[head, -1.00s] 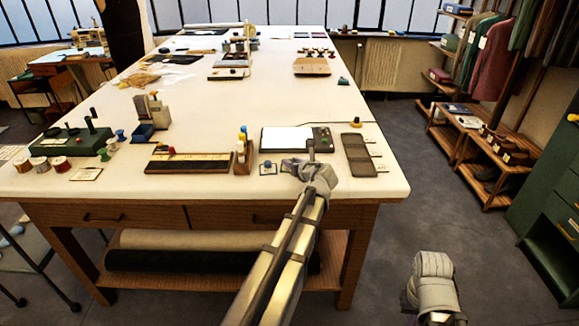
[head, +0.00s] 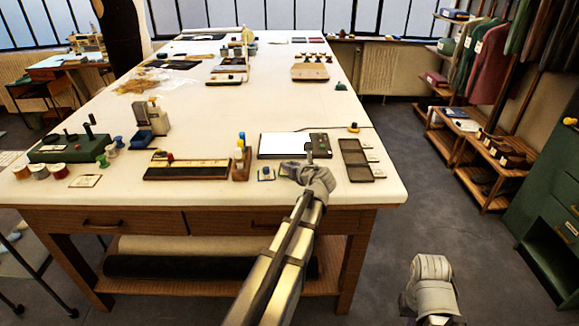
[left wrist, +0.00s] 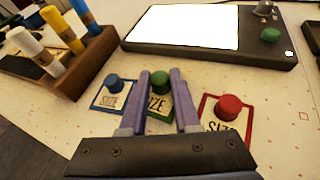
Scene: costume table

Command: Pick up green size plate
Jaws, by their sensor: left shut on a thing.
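The green size plate (left wrist: 159,105) is a small tag with a round green knob and the word SIZE on it. In the left wrist view it lies between the two purple fingers of my left gripper (left wrist: 162,97), which are shut on its knob. A blue size plate (left wrist: 109,92) is just left of the fingers and a red size plate (left wrist: 224,115) just right. In the head view my left gripper (head: 293,170) is over the table's front edge area and hides the green plate. My right arm shows at lower right, but its fingers are not visible.
A light box (head: 284,147) with a white screen stands just behind the plates. A wooden block of coloured markers (head: 241,163) is to the left, and a dark compartment tray (head: 356,160) to the right. The table's front edge is close.

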